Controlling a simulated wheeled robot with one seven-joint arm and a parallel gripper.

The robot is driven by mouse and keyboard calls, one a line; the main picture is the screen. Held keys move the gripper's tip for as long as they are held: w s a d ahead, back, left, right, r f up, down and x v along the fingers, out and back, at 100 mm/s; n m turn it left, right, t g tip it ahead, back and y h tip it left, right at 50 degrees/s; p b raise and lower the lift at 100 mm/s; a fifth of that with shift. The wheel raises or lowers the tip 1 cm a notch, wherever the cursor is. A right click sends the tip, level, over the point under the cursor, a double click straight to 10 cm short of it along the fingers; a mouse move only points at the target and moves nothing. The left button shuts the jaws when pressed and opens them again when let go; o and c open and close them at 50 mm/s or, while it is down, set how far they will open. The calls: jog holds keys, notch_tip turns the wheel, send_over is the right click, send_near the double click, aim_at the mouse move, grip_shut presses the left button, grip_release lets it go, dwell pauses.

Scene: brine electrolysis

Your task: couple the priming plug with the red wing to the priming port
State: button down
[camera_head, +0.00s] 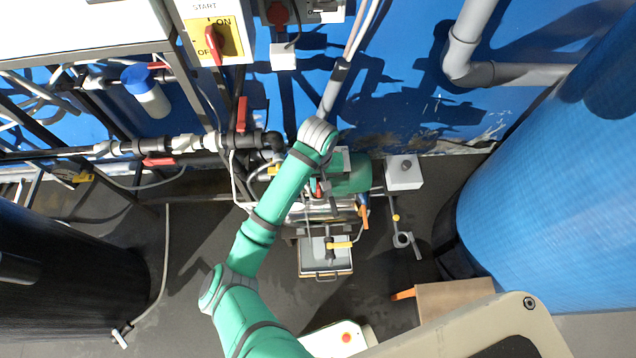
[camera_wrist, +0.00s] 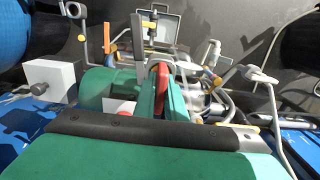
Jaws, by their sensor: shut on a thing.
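In the head view a small bit of red (camera_head: 318,188) shows at my gripper, mostly covered by my arm. My gripper is low over the pump set, beside the green motor (camera_head: 350,172), which also shows in the wrist view (camera_wrist: 105,87). I cannot make out the priming port; my gripper and the plug hide that area. I cannot tell whether the plug touches it.
An open grey case (camera_head: 325,262) lies on the floor in front of the pump. A valve with a yellow handle (camera_head: 340,245) stands over it. A white box (camera_head: 404,172) is right of the motor. Pipes with red handles (camera_head: 158,161) run left. A blue tank (camera_head: 560,190) bounds the right.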

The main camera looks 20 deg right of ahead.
jog(key=shift+f, duration=0.1)
dwell(0.3)
jog(key=c, duration=1.7)
grip_release()
jog(key=shift+c, duration=0.2)
notch_tip(320, 180, up, 11)
jog(key=shift+f, duration=0.1)
jog(key=shift+d, duration=0.1)
